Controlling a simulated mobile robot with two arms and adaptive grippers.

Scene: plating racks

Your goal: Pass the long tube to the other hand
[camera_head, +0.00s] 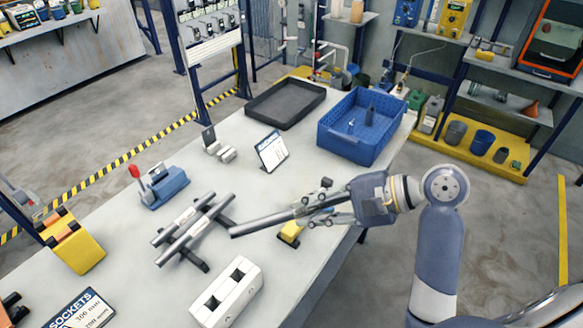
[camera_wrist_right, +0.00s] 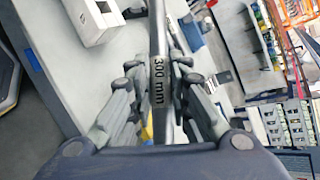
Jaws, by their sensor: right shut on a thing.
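The long grey tube (camera_head: 262,224) is held in my right gripper (camera_head: 318,206), pointing left over the table in the head view. In the right wrist view the tube (camera_wrist_right: 158,70) is marked "300 mm" and lies between the fingers of the right gripper (camera_wrist_right: 155,95), which are shut on it. Two more grey tubes (camera_head: 186,218) lie side by side on a dark rack to the left of the held tube's free end. My left gripper is not in view.
On the table (camera_head: 130,285) stand a white block with square holes (camera_head: 226,291), a small yellow block (camera_head: 290,234), a blue fixture with a red knob (camera_head: 165,187), a sign (camera_head: 271,152), a black tray (camera_head: 285,104) and a blue crate (camera_head: 362,150). A yellow block (camera_head: 75,245) is at the left.

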